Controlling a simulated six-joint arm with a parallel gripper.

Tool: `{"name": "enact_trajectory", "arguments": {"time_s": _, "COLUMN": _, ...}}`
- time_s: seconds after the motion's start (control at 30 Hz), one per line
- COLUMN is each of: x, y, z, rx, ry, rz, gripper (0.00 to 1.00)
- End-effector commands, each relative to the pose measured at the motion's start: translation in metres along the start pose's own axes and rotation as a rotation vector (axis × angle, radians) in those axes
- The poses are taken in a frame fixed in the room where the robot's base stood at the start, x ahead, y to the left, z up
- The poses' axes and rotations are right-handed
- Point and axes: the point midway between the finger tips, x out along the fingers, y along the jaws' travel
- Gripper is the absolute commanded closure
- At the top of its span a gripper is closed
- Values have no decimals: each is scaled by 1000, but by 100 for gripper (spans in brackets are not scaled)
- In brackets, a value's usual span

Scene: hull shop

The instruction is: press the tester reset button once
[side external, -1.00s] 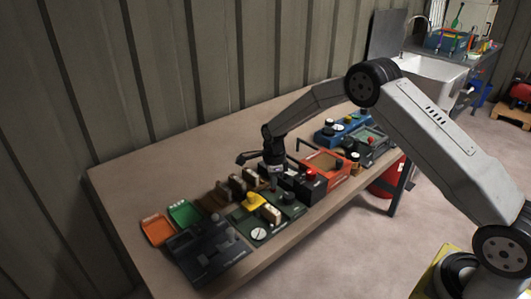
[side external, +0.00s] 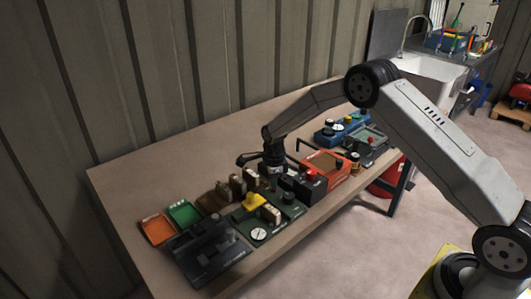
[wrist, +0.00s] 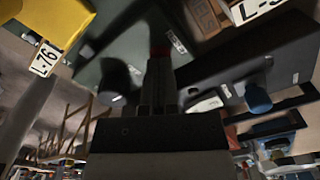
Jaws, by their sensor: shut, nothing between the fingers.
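My gripper (side external: 273,184) points down over the far edge of a dark green panel (side external: 277,210) in the side external view. In the wrist view its closed fingers (wrist: 158,62) hold nothing. A small red button (wrist: 160,47) shows right at the fingertips, mostly hidden behind them, on a grey-green panel (wrist: 88,77) with a white label beside it. I cannot tell whether the fingertips touch it. A black knob (wrist: 115,75) stands on the same panel and also shows in the side view (side external: 288,198).
A yellow block (side external: 255,202) and a white dial (side external: 258,234) are near the gripper. Brown holders (side external: 222,190) stand to the left. The back of the bench (side external: 180,160) is clear.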

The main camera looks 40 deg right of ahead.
Motion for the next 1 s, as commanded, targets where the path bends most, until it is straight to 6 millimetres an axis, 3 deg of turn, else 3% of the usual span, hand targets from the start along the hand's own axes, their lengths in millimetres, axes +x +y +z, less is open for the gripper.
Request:
{"name": "enact_trajectory", "arguments": {"time_s": 0.5, "x": 2, "y": 0, "z": 0, "rx": 0, "ry": 0, "rz": -1, "gripper": 100}}
{"name": "enact_trajectory", "arguments": {"time_s": 1.0, "x": -24, "y": 0, "z": 0, "rx": 0, "ry": -1, "rz": -1, "gripper": 100}}
